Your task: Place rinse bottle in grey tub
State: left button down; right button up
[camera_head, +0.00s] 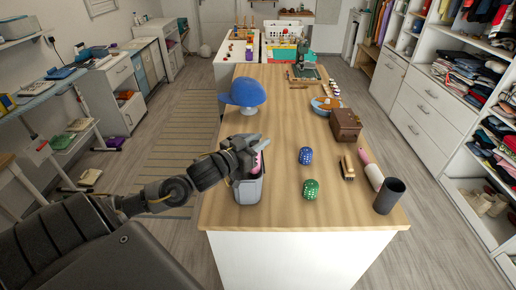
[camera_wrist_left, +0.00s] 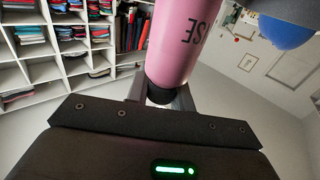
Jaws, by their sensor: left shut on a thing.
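The pink rinse bottle (camera_head: 257,163) is in my left gripper (camera_head: 252,150), over the mouth of the grey tub. In the left wrist view the bottle (camera_wrist_left: 182,45) shows dark letters ending in "SE" and a black end near the gripper's fingers. My left gripper is shut on it. The grey tub (camera_head: 248,190) stands upright at the left front of the wooden table. The bottle's lower part seems to reach into the tub's opening; its lower end is hidden, so I cannot tell if it touches the bottom. My right gripper is not in view.
The table's left edge is close.

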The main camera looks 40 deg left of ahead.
pick_arm(q)
notch_tip(320, 180, down, 2)
jog(key=shift+f+p, duration=0.1)
jog(key=shift+p, duration=0.25)
jog(key=shift+f, duration=0.25)
jog(key=shift+f, duration=0.65)
jog(key=c, duration=1.2)
grip_release()
